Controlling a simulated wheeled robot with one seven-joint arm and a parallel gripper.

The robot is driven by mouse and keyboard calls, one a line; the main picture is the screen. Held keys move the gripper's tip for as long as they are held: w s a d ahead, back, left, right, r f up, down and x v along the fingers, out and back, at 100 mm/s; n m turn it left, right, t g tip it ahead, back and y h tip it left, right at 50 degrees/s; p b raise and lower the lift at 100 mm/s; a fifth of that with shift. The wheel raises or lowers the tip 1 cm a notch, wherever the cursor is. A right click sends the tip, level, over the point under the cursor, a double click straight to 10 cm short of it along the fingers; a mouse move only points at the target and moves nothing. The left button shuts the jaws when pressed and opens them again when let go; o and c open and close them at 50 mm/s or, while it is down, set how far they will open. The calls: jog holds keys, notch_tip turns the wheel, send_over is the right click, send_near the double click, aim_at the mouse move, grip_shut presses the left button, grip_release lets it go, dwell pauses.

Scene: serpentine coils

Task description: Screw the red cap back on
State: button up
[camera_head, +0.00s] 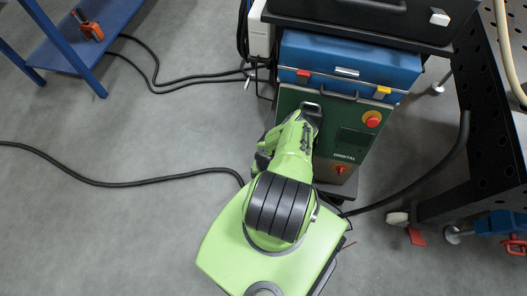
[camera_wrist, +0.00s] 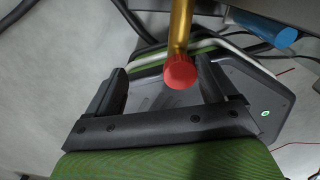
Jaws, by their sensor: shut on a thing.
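The red cap (camera_wrist: 181,72) shows in the wrist view at the near end of a brass-coloured tube (camera_wrist: 181,25), between the two dark fingers of my gripper (camera_wrist: 163,70). The cap is close to the right finger. A gap shows beside the left finger, so the picture does not make the grip on both sides clear. I cannot tell whether the cap is seated on the tube. In the head view my gripper (camera_head: 311,109) is at the upper front of a green cabinet (camera_head: 345,145) marked ORBITAL. The cap and tube are not visible there.
A blue case (camera_head: 350,65) sits on the cabinet, below a dark shelf. A black perforated table (camera_head: 490,120) stands at the right. A blue shelf (camera_head: 85,45) is at the upper left. Black cables (camera_head: 120,184) cross the otherwise open grey floor at left.

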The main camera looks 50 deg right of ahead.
notch_tip(320, 180, up, 21)
jog(key=p, duration=1.3)
jog(key=shift+s, duration=0.2)
jog(key=shift+d+f, duration=0.1)
jog(key=shift+f, duration=0.05)
